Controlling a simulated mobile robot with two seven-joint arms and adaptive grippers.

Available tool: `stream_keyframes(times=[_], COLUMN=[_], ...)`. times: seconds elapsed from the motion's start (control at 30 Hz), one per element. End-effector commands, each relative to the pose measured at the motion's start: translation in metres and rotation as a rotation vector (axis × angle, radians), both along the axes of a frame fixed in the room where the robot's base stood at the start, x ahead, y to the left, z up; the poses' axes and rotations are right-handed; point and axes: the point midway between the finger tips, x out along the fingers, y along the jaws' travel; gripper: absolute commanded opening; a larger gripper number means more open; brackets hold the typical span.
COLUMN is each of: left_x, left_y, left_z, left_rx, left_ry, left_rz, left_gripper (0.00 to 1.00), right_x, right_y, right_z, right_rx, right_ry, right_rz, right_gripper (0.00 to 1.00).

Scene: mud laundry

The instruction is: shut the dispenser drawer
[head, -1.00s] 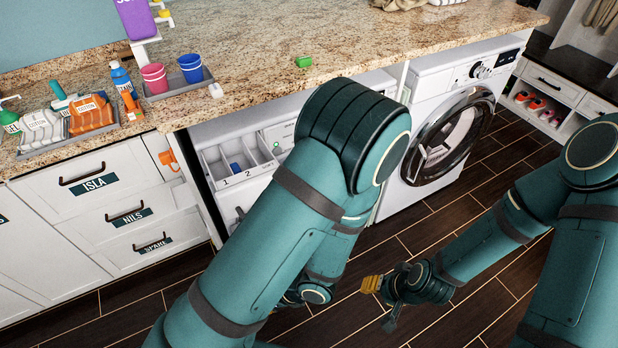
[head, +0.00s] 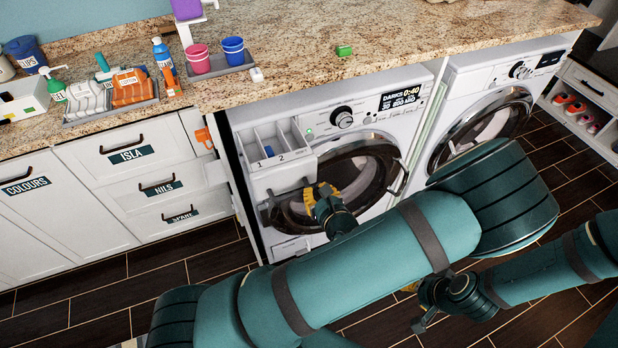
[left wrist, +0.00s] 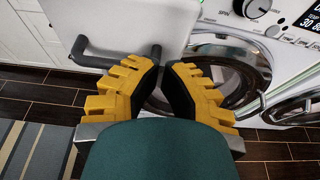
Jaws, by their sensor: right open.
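The dispenser drawer (head: 283,142) is pulled out from the left washing machine (head: 395,115). Its open compartments show on top, marked 1 and 2, with something blue in one. Its white front (left wrist: 125,22) with a dark handle (left wrist: 112,60) shows in the left wrist view. My left gripper (head: 318,192) is low by the drawer front's right side, near the handle's end. In the left wrist view its yellow fingertips (left wrist: 165,65) are close together with nothing clearly between them; contact with the handle is unclear. My right gripper (head: 413,304) is open and empty above the floor.
The machine's round door (head: 352,182) is right of the drawer. A second washing machine (head: 500,85) stands further right. The granite counter (head: 400,40) overhangs the machines. Labelled cabinet drawers (head: 140,165) stand at left. A striped rug (left wrist: 35,150) lies on the floor.

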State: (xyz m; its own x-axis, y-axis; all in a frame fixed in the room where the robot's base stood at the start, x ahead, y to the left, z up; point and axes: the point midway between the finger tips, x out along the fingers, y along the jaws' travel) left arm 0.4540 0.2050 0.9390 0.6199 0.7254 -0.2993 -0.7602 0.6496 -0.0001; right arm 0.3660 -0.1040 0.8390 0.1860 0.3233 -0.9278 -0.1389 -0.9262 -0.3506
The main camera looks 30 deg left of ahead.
Motion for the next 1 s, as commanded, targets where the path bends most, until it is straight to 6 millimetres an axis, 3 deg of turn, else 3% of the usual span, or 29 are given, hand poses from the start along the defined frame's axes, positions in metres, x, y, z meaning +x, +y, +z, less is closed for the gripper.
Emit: stream_keyframes(times=[0.13,0.37,1.0], left_x=[0.016,0.031,0.038], left_y=[0.020,0.037,0.045], left_z=[-0.004,-0.004,-0.003], left_rx=[0.001,0.000,-0.002], left_ry=[-0.001,0.000,-0.001], left_rz=[0.003,0.002,0.004], left_gripper=[0.00,0.00,0.00], right_x=[0.000,0.000,0.000], right_y=[0.000,0.000,0.000], right_z=[-0.001,-0.001,0.000], right_rx=[0.000,0.000,0.000], right_ry=[0.000,0.000,0.000], right_rz=[0.000,0.000,0.000], right_gripper=[0.47,0.47,0.47])
